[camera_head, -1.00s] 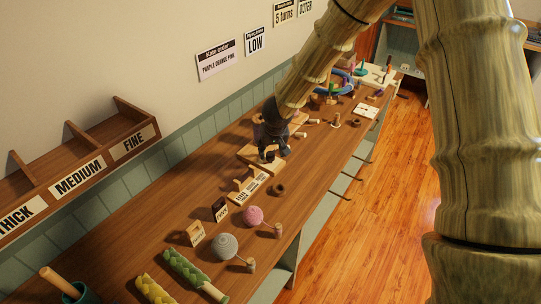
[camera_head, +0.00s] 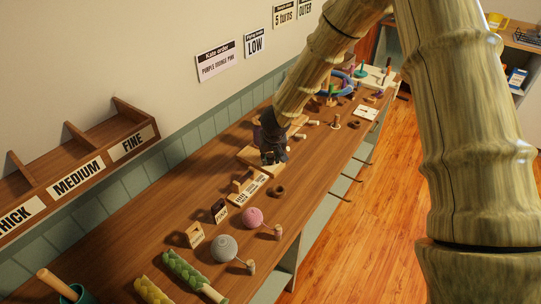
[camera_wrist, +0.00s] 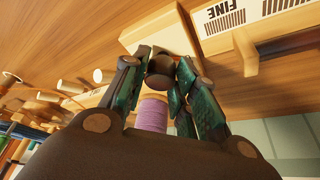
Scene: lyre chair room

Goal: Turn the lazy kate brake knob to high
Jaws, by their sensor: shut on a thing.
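In the wrist view, a dark brown round knob (camera_wrist: 160,66) sits between the fingertips of my gripper (camera_wrist: 162,62), which is shut on it. Behind the knob is a pale wooden board (camera_wrist: 152,34), seemingly the lazy kate's base. A purple thread spool (camera_wrist: 152,113) shows between the fingers, close to the knob. No mark showing the knob's setting is readable.
A strip with small labels (camera_head: 247,189) lies just in front. Pink (camera_head: 252,217) and grey (camera_head: 223,248) yarn balls stand nearer on the bench. Spools and small wooden parts crowd the bench beyond.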

